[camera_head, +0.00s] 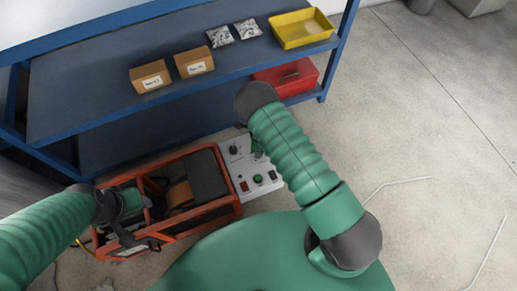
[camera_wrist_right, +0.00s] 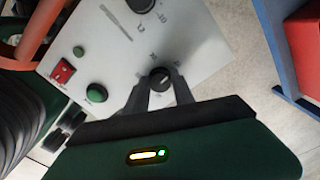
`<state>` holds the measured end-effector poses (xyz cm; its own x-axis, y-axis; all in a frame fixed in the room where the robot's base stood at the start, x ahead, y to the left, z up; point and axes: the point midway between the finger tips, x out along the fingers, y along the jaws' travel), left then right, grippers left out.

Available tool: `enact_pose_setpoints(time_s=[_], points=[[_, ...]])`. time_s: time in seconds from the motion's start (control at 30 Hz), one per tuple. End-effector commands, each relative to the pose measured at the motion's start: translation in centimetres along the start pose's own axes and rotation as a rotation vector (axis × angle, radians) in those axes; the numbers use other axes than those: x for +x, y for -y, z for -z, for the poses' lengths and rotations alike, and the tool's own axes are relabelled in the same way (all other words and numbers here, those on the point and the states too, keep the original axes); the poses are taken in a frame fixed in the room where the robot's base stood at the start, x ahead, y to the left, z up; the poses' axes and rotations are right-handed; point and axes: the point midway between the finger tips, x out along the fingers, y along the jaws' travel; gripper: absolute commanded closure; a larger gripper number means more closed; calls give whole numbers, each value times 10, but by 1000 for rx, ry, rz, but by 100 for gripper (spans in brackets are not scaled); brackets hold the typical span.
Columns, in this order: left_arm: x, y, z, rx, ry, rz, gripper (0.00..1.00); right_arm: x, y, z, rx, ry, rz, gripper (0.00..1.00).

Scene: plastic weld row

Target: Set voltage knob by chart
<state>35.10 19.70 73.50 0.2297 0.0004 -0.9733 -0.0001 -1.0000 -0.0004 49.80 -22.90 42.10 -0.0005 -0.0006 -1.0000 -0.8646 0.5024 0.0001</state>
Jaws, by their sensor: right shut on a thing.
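A light grey control panel (camera_head: 240,169) sits on the right end of the orange-framed machine (camera_head: 190,221). In the right wrist view the panel (camera_wrist_right: 112,55) carries two black knobs with printed marks around them. My right gripper (camera_wrist_right: 161,86) is shut on the lower black knob (camera_wrist_right: 160,75), one finger on each side. The other black knob (camera_wrist_right: 141,4) is cut by the top edge. I cannot read which knob is marked voltage. My left gripper (camera_head: 132,200) is at the machine's left end; its fingers are not clear. No chart is distinguishable.
The panel also has a red switch (camera_wrist_right: 63,71) and a green button (camera_wrist_right: 96,93). A blue shelf (camera_head: 100,105) behind holds two cardboard boxes, small bags and a yellow bin (camera_head: 301,29). A red bin (camera_head: 287,78) is lower down. Floor to the right is open.

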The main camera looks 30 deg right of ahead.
Motion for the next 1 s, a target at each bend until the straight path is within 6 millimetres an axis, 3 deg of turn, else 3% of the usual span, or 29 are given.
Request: enact_pose_setpoints(time_s=[0.3,0.8,0.83,0.97,1.0], points=[[0,0,0,0,0,0,49,2,-4,-3,104,4,-8,100],[0,0,0,0,0,0,49,2,-3,-4,119,5,-7,100],[0,0,0,0,0,0,49,2,-3,-4,119,5,-7,66],[0,0,0,0,0,0,49,1,-2,-3,119,4,-5,49],[0,0,0,0,0,0,49,1,-2,-3,119,4,-4,49]])
